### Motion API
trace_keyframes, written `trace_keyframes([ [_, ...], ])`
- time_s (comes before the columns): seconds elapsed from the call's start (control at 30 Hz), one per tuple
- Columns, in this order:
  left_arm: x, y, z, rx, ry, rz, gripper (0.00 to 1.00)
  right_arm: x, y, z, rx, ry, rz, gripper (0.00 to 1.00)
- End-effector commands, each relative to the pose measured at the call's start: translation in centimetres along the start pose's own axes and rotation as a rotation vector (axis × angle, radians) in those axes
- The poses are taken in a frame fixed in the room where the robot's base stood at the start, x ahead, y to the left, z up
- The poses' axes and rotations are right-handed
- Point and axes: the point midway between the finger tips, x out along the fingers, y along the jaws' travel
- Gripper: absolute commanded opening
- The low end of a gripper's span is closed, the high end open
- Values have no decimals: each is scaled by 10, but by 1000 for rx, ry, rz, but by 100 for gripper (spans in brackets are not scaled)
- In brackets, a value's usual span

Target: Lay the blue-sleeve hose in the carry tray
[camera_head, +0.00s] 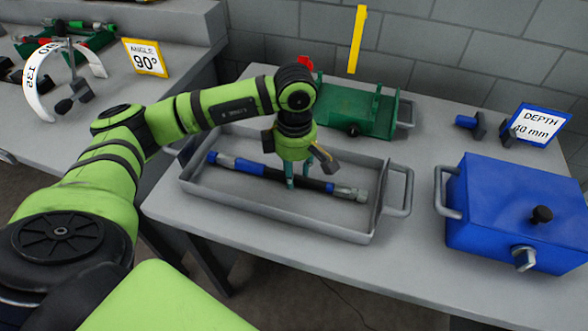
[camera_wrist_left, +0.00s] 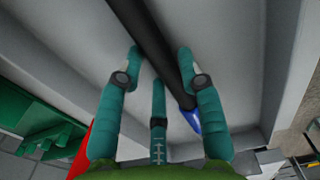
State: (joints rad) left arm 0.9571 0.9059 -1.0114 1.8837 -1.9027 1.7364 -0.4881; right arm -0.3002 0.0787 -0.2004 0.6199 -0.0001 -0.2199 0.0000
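The blue-sleeve hose (camera_head: 259,170) is black with blue sleeves and a silver fitting at its right end. It lies lengthwise inside the grey carry tray (camera_head: 277,221), and appears to rest on the tray floor. My left gripper (camera_head: 299,183) points down into the tray over the middle of the hose. In the left wrist view its teal fingers (camera_wrist_left: 160,62) are spread, with the black hose (camera_wrist_left: 153,38) running between them, closer to the right finger. A blue sleeve (camera_wrist_left: 192,121) shows beyond that finger. My right gripper is not in view.
A green fixture (camera_head: 357,110) stands behind the tray. A blue box (camera_head: 515,215) with handles is at right, near a "DEPTH 40 mm" sign (camera_head: 540,124). An angle gauge (camera_head: 40,85) and "ANGLE 90°" sign (camera_head: 145,58) stand on the left bench. The table front right is bare.

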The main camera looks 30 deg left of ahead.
Motion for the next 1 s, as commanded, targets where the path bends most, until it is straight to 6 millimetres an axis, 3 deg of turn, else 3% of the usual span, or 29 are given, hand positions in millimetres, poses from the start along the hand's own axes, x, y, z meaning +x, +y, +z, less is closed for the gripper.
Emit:
trace_keyframes([
  [0.33, 1, 0, 0, 0, 1, -2, 59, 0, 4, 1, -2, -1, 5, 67],
  [0.47, -7, 0, 0, 0, 0, 0, 59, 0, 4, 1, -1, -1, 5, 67],
  [1.0, -108, 1, 0, 0, -1, 4, 59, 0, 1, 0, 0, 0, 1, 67],
])
